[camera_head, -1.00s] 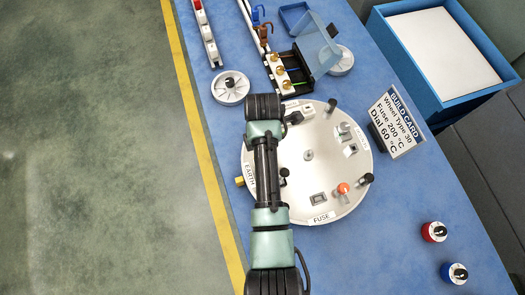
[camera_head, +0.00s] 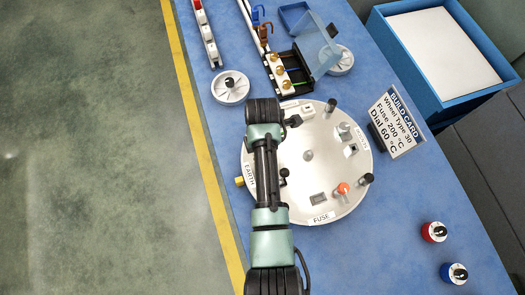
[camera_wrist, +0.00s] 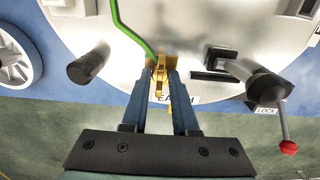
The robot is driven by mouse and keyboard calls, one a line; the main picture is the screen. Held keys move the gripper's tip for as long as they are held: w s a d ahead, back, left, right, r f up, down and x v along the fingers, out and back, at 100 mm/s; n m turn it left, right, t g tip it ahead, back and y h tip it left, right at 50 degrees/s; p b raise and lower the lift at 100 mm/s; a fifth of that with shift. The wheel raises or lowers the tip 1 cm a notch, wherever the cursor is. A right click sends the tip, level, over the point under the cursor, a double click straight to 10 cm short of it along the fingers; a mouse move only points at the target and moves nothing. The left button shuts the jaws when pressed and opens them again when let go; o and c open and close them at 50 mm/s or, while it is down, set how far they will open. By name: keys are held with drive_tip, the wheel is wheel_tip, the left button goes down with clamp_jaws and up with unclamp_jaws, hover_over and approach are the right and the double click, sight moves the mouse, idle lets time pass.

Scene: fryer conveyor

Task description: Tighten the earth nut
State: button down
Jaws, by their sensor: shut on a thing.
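The brass earth nut (camera_wrist: 160,76) is in the wrist view, on a brass earth terminal at the rim of a round silver plate (camera_wrist: 200,30). A green wire (camera_wrist: 126,28) runs to this terminal. My gripper (camera_wrist: 160,72) is shut on the nut, one blue finger on each side. The EARTH label (camera_wrist: 181,99) is partly hidden behind the fingers. In the head view the plate (camera_head: 308,180) lies on the blue bench, and a brass piece (camera_head: 239,181) shows at its left rim. My arm covers part of the plate and hides the gripper there.
A lever with a red tip (camera_wrist: 288,147) stands near the LOCK label (camera_wrist: 265,111), right of my gripper. A dark post (camera_wrist: 88,64) stands to the left. The build card (camera_head: 397,123), terminal box (camera_head: 290,75) and spare wheel (camera_head: 230,87) surround the plate.

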drive_tip(key=shift+m, duration=0.4)
drive_tip(key=shift+r+m+p, duration=0.1)
drive_tip(key=shift+m+p, duration=0.55)
drive_tip(key=shift+m, duration=0.35)
drive_tip(key=m+p, duration=0.1)
drive_tip(key=m, duration=0.3)
drive_tip(key=m+p, duration=0.1)
drive_tip(key=m, duration=0.3)
drive_tip(key=m+p, duration=0.1)
drive_tip(key=m, duration=0.2)
drive_tip(key=shift+m, duration=0.3)
drive_tip(key=m, duration=0.3)
drive_tip(key=shift+m+p, duration=0.3)
drive_tip(key=shift+m, duration=0.1)
drive_tip(key=m, duration=0.3)
drive_tip(key=shift+m, duration=0.3)
drive_tip(key=m+p, duration=0.1)
drive_tip(key=m, duration=0.5)
drive_tip(key=shift+m, duration=0.3)
